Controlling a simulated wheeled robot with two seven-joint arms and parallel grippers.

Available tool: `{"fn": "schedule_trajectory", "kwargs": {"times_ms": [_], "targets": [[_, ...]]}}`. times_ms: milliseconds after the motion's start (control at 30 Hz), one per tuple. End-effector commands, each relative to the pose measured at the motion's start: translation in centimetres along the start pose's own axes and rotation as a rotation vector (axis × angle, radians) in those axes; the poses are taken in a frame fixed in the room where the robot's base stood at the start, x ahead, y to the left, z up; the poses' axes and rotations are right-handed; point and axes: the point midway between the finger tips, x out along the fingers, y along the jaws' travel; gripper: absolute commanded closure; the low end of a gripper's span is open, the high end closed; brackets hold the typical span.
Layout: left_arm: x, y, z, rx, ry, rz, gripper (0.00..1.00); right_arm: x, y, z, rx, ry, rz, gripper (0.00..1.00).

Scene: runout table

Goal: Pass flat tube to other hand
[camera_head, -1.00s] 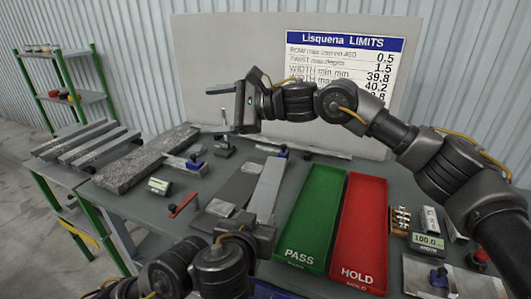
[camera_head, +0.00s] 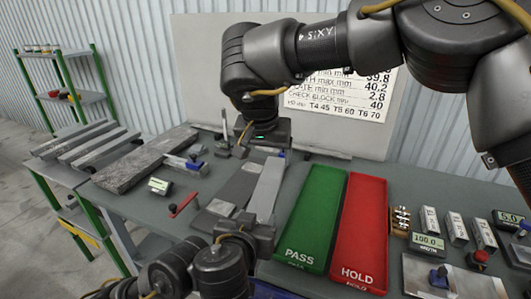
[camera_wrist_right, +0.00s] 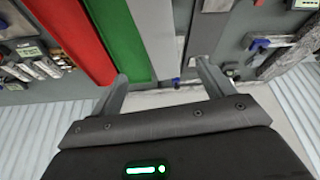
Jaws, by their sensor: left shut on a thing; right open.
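The flat tube (camera_head: 267,188) is a long pale grey bar left of the green tray in the head view. Its near end is at my left gripper (camera_head: 245,228), which is shut on it. My right gripper (camera_head: 264,146) is above the tube's far end, pointing down; its fingers are mostly hidden there. In the right wrist view the right gripper (camera_wrist_right: 162,72) is open and empty. The tube (camera_wrist_right: 158,35) runs toward the gap between its fingers, apart from them.
The green PASS tray (camera_head: 312,225) and red HOLD tray (camera_head: 362,230) lie right of the tube. A darker grey plate (camera_head: 238,186) lies just left of it. Gauges and small blocks (camera_head: 430,243) crowd the right side. A board with a limits sign (camera_head: 340,95) stands behind.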

Motion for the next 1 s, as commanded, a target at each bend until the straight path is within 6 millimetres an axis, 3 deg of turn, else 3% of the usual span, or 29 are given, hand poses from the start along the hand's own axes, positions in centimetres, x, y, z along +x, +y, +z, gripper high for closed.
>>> {"fn": "schedule_trajectory", "kwargs": {"times_ms": [167, 600, 800, 1000], "targets": [[0.0, 0.0, -0.1, -0.001, 0.002, 0.002, 0.86, 2.0, 0.0, 0.1, 0.002, -0.004, 0.000, 0.20], [0.0, 0.1, -0.1, 0.000, 0.002, 0.002, 0.86, 9.7, 0.0, 0.1, 0.002, -0.005, -0.002, 0.20], [0.0, 0.1, -0.1, 0.000, 0.002, 0.002, 0.86, 11.5, 0.0, 0.1, 0.003, -0.002, -0.002, 0.20], [0.0, 0.1, -0.1, 0.000, 0.002, 0.002, 0.86, 11.8, -0.1, 0.1, 0.002, -0.002, -0.003, 0.20]]}}
